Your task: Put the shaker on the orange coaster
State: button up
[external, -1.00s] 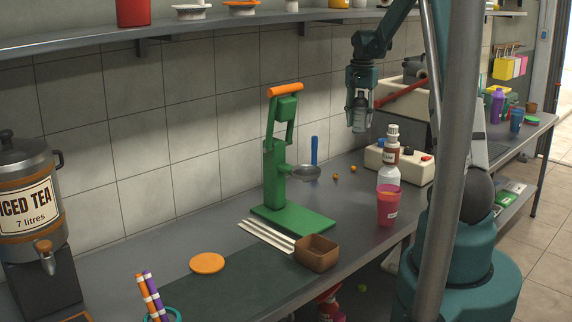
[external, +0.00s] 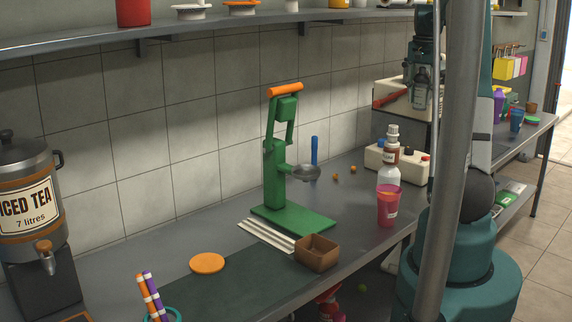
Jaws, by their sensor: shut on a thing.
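The orange coaster (external: 207,263) lies flat on the counter at the front left, with nothing on it. My gripper (external: 420,97) is raised at the upper right, in front of the white machine at the back. It is shut on a grey shaker (external: 421,85), which hangs roughly upright between the fingers, well above the counter. The shaker is far to the right of the coaster and partly covered by the fingers.
A green press (external: 277,180) with an orange handle stands between my gripper and the coaster. A bottle (external: 388,172) and pink cup (external: 389,208) stand near the front edge. A brown box (external: 316,254) and straws (external: 156,297) flank the coaster. A shelf (external: 200,34) runs above.

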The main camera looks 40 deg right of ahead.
jog(key=s+d+r, duration=0.2)
jog(key=s, duration=0.2)
jog(key=w+a+f+n+p, duration=0.1)
jog(key=w+a, duration=0.4)
jog(key=a, duration=0.7)
jog(key=w+a+n, duration=0.1)
jog(key=w+a, duration=0.3)
jog(key=a, duration=0.8)
jog(key=w+a+f+n+p, duration=0.1)
jog(key=w+a, duration=0.4)
jog(key=a, duration=0.7)
jog(key=s+a+f+n+p, duration=0.1)
jog(key=a+f+n, duration=0.15)
jog(key=a, duration=1.95)
jog(key=w+a+f+n+b, duration=0.1)
jog(key=a+f, duration=0.5)
jog(key=a, duration=0.5)
jog(key=w+a+f+n+b, duration=0.1)
jog(key=a+f, duration=0.5)
jog(key=a, duration=0.6)
jog(key=w+a+f+n+b, duration=0.1)
jog(key=a+f, duration=0.5)
jog(key=a, duration=0.6)
jog(key=shift+b, duration=0.35)
jog(key=shift+f, duration=0.15)
jog(key=shift+f, duration=2.75)
